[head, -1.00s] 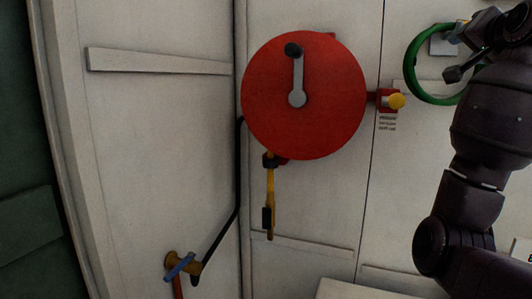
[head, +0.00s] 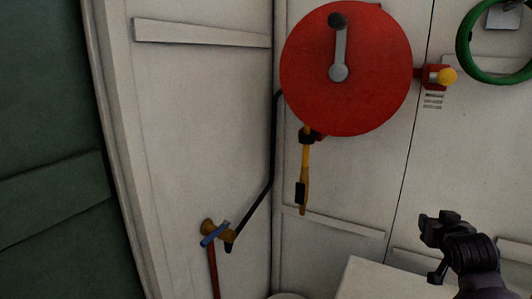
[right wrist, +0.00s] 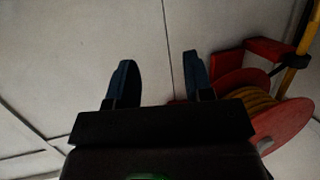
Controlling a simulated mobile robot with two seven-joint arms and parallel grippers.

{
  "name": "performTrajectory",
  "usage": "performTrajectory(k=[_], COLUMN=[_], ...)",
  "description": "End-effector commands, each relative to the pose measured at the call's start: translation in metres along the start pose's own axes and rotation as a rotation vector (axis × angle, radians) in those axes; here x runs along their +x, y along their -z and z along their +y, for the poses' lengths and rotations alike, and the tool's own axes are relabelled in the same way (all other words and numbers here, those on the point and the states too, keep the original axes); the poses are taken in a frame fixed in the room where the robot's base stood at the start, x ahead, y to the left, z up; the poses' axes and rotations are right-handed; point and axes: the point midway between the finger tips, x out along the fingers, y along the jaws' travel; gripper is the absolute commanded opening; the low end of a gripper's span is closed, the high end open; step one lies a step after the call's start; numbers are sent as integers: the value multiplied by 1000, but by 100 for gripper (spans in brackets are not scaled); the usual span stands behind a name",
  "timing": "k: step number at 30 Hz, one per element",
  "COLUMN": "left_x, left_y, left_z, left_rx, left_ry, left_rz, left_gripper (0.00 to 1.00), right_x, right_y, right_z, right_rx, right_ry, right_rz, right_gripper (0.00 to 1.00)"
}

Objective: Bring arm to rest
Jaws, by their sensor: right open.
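My right gripper (head: 432,250) is at the lower right of the head view, with its arm coming in from the bottom right corner. It is empty, in front of the white wall and below the red hose reel. In the right wrist view its two dark fingers (right wrist: 160,76) stand apart with nothing between them. The hose reel (right wrist: 285,125) shows beyond the fingers to the right. My left gripper is not in view.
A red hose reel (head: 375,75) with a crank hangs on the white wall. A yellow nozzle (head: 305,175) hangs below it. A blue-handled tap (head: 214,234) is lower left. A green ring (head: 467,50) is upper right. A white box (head: 375,280) stands below.

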Motion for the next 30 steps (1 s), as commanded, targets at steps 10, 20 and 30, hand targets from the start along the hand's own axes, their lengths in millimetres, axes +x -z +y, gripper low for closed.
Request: performTrajectory(k=[10,20,30], left_x=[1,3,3], left_y=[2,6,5], left_z=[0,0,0], left_rx=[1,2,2], left_ry=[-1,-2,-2], left_rz=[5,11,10], left_gripper=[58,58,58], right_x=[-55,-155,-221], right_y=[-187,-325,-379], right_z=[-23,-45,-60], right_rx=[-133,-181,-179], right_ry=[96,192,237], right_rz=[-123,-216,-251], right_gripper=[47,47,47])
